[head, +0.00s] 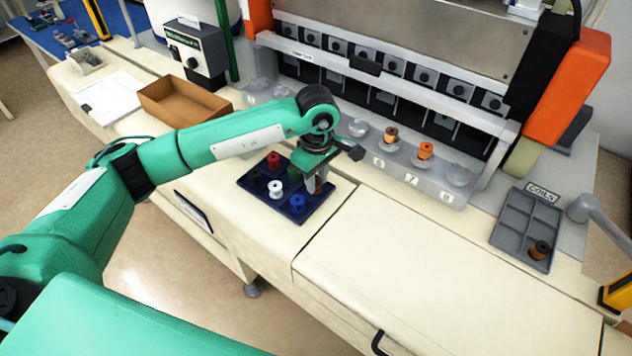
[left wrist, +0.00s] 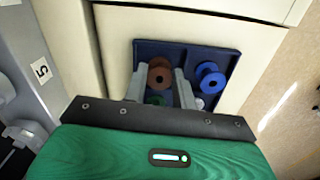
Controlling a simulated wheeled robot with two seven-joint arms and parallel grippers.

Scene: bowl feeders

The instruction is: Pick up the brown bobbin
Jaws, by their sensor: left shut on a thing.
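The brown bobbin (left wrist: 159,77) stands between the fingers of my left gripper (left wrist: 160,92) in the left wrist view. The fingers are shut on it. In the head view my left gripper (head: 316,182) points down over the right corner of the dark blue tray (head: 318,210) and mostly hides the brown bobbin. I cannot tell whether the bobbin touches the tray. The tray also holds a red bobbin (head: 273,160), a white bobbin (head: 275,188), a blue bobbin (head: 297,203), and a green and a dark one. My right gripper is not in view.
Behind the tray is the feeder row with numbered seats (head: 413,180), two holding orange-brown bobbins (head: 425,151). An open cardboard box (head: 180,100) stands left. The front bench top is clear.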

